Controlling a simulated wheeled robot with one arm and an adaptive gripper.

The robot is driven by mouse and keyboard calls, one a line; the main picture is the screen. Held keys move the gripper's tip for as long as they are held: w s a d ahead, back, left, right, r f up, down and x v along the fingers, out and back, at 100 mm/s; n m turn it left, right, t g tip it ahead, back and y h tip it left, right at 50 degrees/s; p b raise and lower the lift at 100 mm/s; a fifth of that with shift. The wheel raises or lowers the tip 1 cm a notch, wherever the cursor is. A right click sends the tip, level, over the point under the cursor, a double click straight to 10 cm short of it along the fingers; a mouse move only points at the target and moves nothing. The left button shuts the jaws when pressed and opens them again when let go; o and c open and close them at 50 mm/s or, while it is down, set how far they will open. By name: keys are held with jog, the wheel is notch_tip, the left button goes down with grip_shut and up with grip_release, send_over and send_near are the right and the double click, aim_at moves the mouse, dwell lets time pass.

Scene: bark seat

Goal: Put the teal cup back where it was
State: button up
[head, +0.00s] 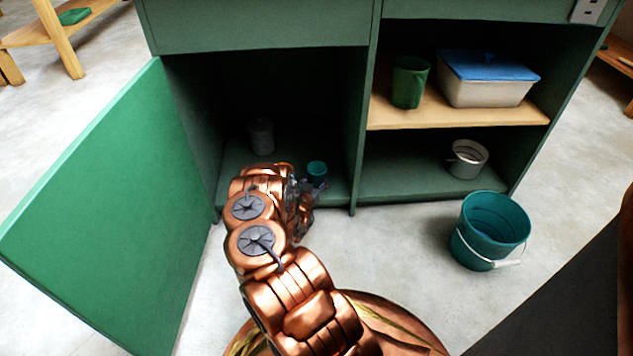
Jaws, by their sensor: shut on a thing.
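The small teal cup (317,169) is upright at the front of the left compartment of the green cabinet, low near its floor. My gripper (312,184) is shut on the cup, at its lower part. My copper arm reaches in from below and hides part of the gripper. I cannot tell whether the cup's base touches the compartment floor.
The green door (110,215) stands open at left. A pale grey cup (262,137) stands deeper in the left compartment. On the right are a green mug (408,82), a blue-lidded box (485,92), a small pail (467,159) and, on the floor, a teal bucket (488,235).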

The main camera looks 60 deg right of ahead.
dwell(0.3)
jog(key=o, duration=1.4)
jog(key=shift+f, duration=0.1)
jog(key=shift+a+r, duration=0.15)
jog(key=shift+r, duration=0.05)
jog(key=p+v, duration=0.3)
jog(key=v, duration=0.8)
jog(key=shift+s+a, duration=0.2)
jog(key=shift+a, duration=0.15)
jog(key=shift+s, duration=0.1)
